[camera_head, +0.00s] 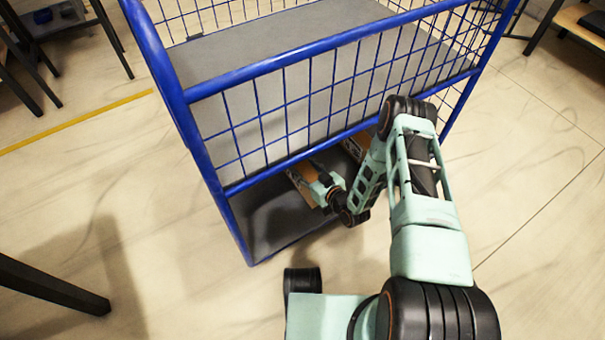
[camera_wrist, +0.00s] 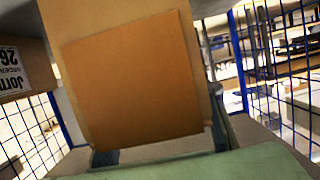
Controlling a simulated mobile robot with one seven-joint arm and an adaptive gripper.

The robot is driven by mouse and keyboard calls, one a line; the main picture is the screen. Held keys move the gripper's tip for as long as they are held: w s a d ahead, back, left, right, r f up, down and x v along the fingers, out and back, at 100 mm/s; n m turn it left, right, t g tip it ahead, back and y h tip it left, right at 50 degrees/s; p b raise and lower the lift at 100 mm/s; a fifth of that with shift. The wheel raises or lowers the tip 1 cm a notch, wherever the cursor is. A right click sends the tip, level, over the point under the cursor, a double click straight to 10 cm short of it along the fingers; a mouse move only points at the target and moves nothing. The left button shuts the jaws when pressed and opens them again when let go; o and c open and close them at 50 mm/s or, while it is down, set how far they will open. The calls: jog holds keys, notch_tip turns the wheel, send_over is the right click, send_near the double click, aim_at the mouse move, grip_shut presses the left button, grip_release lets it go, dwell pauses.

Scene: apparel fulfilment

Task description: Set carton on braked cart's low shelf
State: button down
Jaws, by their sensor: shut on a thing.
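A brown carton (camera_head: 301,186) is at the cart's low shelf (camera_head: 268,217), inside the blue frame. My gripper (camera_head: 322,188) reaches in under the upper deck and is shut on this carton. In the wrist view the held carton (camera_wrist: 135,85) fills the middle, between dark fingers at its lower edge. Whether its underside touches the shelf is hidden. The cart (camera_head: 275,72) has blue tubes, wire mesh sides and grey decks. Its wheels and brakes are not visible.
Another brown carton (camera_head: 355,148) sits deeper on the low shelf, partly behind my arm. A labelled carton (camera_wrist: 18,70) shows at left in the wrist view. The blue rail (camera_head: 290,160) passes just above my gripper. The shelf's left part is bare.

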jog(key=shift+w+a+f+b, duration=0.15)
jog(key=shift+f+b, duration=0.4)
jog(key=shift+f, duration=1.05)
jog(key=shift+f, duration=0.15)
jog(key=c, duration=1.1)
grip_release()
jog(key=shift+f, duration=0.1)
jog(key=shift+c, duration=0.2)
